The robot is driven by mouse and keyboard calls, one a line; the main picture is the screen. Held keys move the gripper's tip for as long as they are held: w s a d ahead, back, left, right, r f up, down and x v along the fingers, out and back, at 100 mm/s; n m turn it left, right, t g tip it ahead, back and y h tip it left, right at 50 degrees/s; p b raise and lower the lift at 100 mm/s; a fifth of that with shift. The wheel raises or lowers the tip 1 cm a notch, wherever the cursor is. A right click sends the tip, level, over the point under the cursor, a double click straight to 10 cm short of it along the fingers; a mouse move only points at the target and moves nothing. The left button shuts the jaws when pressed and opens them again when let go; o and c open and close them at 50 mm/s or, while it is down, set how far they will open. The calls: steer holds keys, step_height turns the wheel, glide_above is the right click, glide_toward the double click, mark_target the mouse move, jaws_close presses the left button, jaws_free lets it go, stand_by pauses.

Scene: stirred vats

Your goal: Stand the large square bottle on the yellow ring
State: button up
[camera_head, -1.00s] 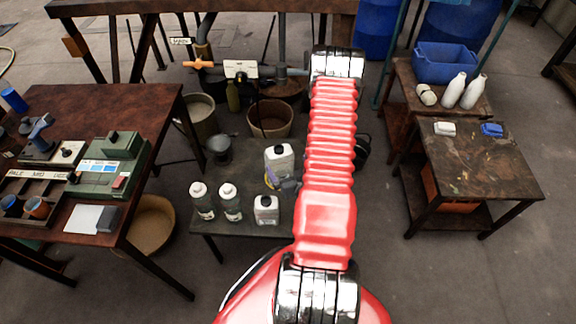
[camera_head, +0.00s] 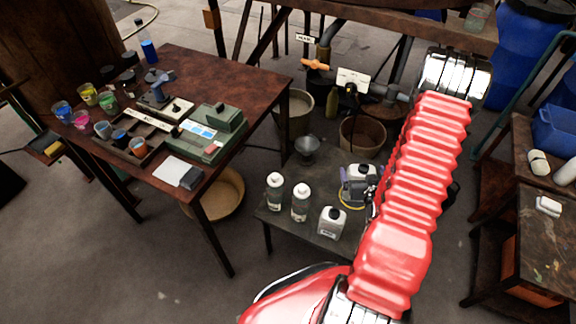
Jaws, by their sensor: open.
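The yellow ring (camera_head: 350,207) shows as a thin arc at the bottle's foot. The bottle's base is mostly covered, so I cannot tell whether it rests fully on the ring. My gripper (camera_head: 360,191), grey and violet, is open close in front of the bottle, overlapping its lower part. I cannot tell whether the fingers touch it. My red arm comes down on the right and hides the table's right side.
A smaller square bottle (camera_head: 332,222) and two round white bottles (camera_head: 288,195) stand at the table's front left. A metal funnel (camera_head: 307,148) is behind them. A brown bucket (camera_head: 361,136) stands beyond the table. A workbench (camera_head: 252,83) with cups is left.

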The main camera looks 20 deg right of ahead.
steer(key=w+a+r+n+g+y, duration=0.1)
steer(key=w+a+r, duration=0.2)
steer(key=a+r, duration=0.6)
steer(key=w+a+r+n+g+y, duration=0.1)
steer(key=w+a+r+n+g, duration=0.3)
steer(key=r, duration=1)
steer(key=s+a+r+y, duration=0.1)
steer(key=s+a+r, duration=0.6)
steer(key=s+a, duration=0.3)
steer(key=s+a+r+y, duration=0.2)
steer(key=s+a+r, duration=0.5)
steer(key=s+a, duration=0.3)
steer(key=shift+a+m+g, duration=0.3)
steer(key=shift+a, duration=0.65)
steer(key=shift+c, duration=0.5)
